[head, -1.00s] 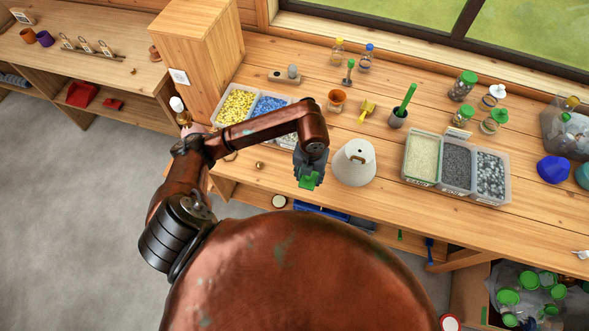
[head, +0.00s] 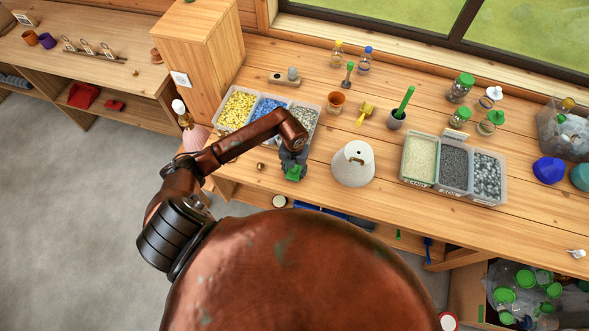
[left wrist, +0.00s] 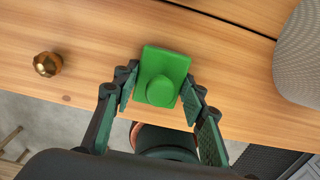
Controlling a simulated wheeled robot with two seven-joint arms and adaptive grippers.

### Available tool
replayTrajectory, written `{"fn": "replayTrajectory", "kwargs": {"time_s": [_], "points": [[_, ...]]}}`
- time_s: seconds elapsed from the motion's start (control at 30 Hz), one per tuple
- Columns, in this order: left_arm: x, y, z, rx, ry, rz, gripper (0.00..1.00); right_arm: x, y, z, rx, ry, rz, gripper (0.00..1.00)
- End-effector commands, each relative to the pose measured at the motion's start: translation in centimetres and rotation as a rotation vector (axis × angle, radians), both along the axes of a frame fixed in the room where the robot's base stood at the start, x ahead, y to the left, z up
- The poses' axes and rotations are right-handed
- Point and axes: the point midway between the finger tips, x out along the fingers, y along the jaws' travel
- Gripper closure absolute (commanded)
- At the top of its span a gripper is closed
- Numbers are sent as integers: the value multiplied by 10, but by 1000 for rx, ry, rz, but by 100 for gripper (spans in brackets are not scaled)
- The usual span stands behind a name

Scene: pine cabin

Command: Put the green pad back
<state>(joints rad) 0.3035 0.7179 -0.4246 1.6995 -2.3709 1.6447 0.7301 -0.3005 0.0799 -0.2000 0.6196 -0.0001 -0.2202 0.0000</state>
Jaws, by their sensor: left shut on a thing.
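The green pad (head: 293,173) is held in my left gripper (head: 292,166), close to the front edge of the workbench and left of the white cone-shaped object. In the left wrist view the green pad (left wrist: 167,65) is a square plate with a round knob, between the fingertips of my left gripper (left wrist: 158,92). The wooden bench top shows behind it. I cannot tell whether the pad touches the wood. My right gripper is not in view.
The white cone-shaped object (head: 353,164) stands just right of the gripper. A small brass knob (head: 260,166) lies to the left. Bins of yellow (head: 237,107), blue and grey pieces stand behind the arm. The bench's front edge (head: 330,207) is close.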

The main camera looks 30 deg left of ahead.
Motion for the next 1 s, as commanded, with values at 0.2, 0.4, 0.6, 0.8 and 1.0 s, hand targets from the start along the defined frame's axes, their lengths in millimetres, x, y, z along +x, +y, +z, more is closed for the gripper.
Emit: {"fn": "replayTrajectory", "kwargs": {"time_s": [0.2,0.4,0.6,0.8,1.0], "points": [[1,0,0,0,-2,-1,92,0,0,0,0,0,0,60],[1,0,-3,0,-2,-1,57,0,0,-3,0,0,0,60],[1,0,-3,0,-2,-1,44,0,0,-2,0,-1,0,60],[1,-1,-3,0,-2,-1,44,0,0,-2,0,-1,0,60],[2,0,6,0,-5,-2,44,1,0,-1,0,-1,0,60]]}}
